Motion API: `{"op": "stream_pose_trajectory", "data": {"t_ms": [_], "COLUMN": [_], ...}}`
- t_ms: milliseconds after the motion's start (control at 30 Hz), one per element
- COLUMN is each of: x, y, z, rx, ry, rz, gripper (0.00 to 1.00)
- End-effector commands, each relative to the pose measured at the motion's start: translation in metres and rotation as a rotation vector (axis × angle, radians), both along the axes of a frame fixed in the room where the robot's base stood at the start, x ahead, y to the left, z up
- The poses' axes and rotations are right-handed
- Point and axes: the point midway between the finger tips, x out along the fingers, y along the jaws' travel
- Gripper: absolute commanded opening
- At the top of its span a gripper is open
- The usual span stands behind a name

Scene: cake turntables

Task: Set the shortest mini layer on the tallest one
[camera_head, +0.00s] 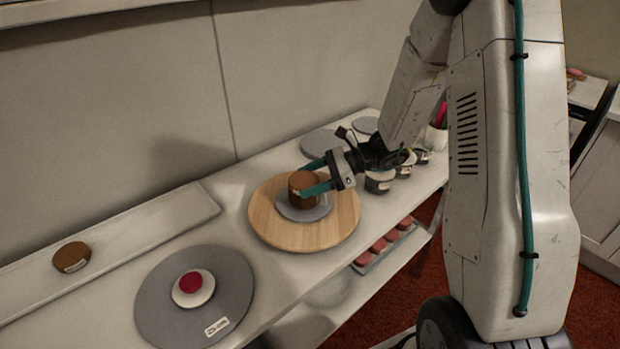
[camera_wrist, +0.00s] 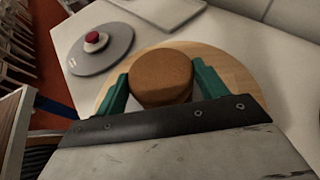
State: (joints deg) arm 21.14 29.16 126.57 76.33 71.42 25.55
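A brown round layer (camera_head: 301,181) stands on a small grey board (camera_head: 289,211) on a wooden turntable; whether it is one layer or two stacked is unclear. It also shows in the wrist view (camera_wrist: 161,75). My gripper (camera_head: 308,180) has its teal fingers on either side of this layer, very close to it; in the wrist view the fingers (camera_wrist: 161,72) flank it. I cannot tell whether they press on it. A low brown layer with a pale label (camera_head: 72,256) lies on the long white board at the left.
The wooden turntable (camera_head: 262,222) stands mid-counter. A grey turntable (camera_head: 151,304) at front left bears a white disc (camera_head: 181,297) with a red top (camera_head: 190,283). Several small cakes stand right of my gripper, one at the near end (camera_head: 378,184). Pink items (camera_head: 377,246) sit on a lower shelf.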

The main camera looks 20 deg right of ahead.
Motion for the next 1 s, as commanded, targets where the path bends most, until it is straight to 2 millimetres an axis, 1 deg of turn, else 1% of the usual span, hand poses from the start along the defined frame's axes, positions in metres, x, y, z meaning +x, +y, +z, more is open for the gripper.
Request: {"op": "stream_pose_trajectory", "data": {"t_ms": [33, 67, 333, 433, 567, 800, 900, 1000], "x": [0.000, 0.000, 0.000, 0.000, -0.004, -0.019, -0.024, -0.028], "y": [0.000, 0.000, 0.000, -0.001, -0.018, -0.065, -0.082, -0.095], "z": [0.000, 0.000, 0.001, 0.005, 0.012, 0.032, 0.039, 0.044], "rx": [0.000, 0.000, 0.000, -0.002, -0.001, -0.002, -0.002, -0.002], "ry": [0.000, 0.000, -0.001, -0.002, -0.003, -0.002, -0.002, -0.002], "rz": [0.000, 0.000, 0.000, 0.000, -0.003, -0.004, -0.003, -0.002], "gripper": [0.85, 0.93, 0.93, 0.93, 0.93, 0.93, 0.93, 0.93]}}
